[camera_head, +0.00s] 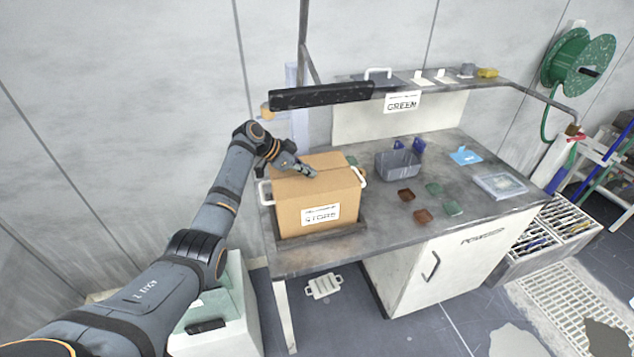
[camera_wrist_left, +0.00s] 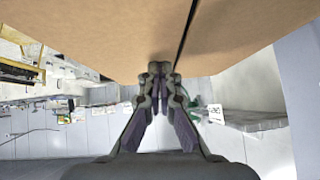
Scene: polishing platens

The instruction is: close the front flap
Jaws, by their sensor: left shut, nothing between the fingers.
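The cardboard box (camera_head: 290,217) with a white label sits in a dark tray at the left end of the bench. Its top looks covered by flaps (camera_head: 335,167) lying about flat, with a seam between them. My left gripper (camera_head: 312,173) is shut and empty, its fingertips at the box top near the seam; I cannot tell if they touch. In the left wrist view the closed fingertips (camera_wrist_left: 160,68) are against or just by the brown cardboard (camera_wrist_left: 90,25), where a narrow dark gap separates two panels. My right gripper is not in view.
White handles stick out at the box's sides. A clear grey bin (camera_head: 398,165), small brown and green pieces (camera_head: 423,216) and a clear lidded case (camera_head: 499,186) lie to the right. A dark bar (camera_head: 320,95) hangs above and behind the box. Bare bench top lies right of the box.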

